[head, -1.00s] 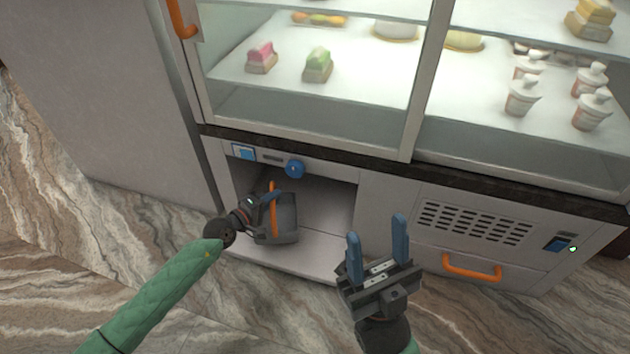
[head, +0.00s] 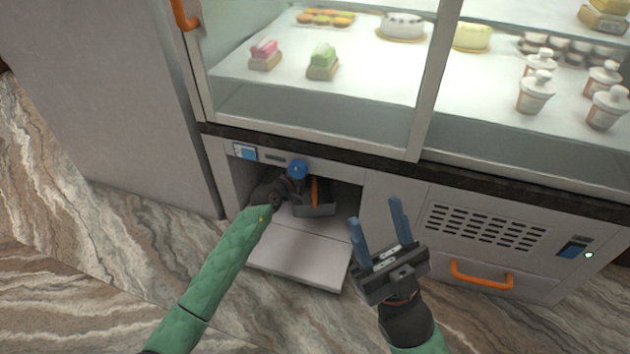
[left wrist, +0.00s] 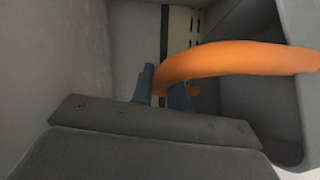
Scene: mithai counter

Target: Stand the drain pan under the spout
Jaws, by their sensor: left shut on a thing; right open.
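The drain pan (head: 322,210) is a grey open box with an orange handle (head: 314,188). I cannot make out a spout. My right gripper (head: 377,222) is open and empty, outside the counter.
A grey side wall (left wrist: 55,60) stands close at left in the left wrist view. Right of the opening are a vent grille (head: 487,228) and an orange drawer handle (head: 482,276). A glass sweets display is above.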

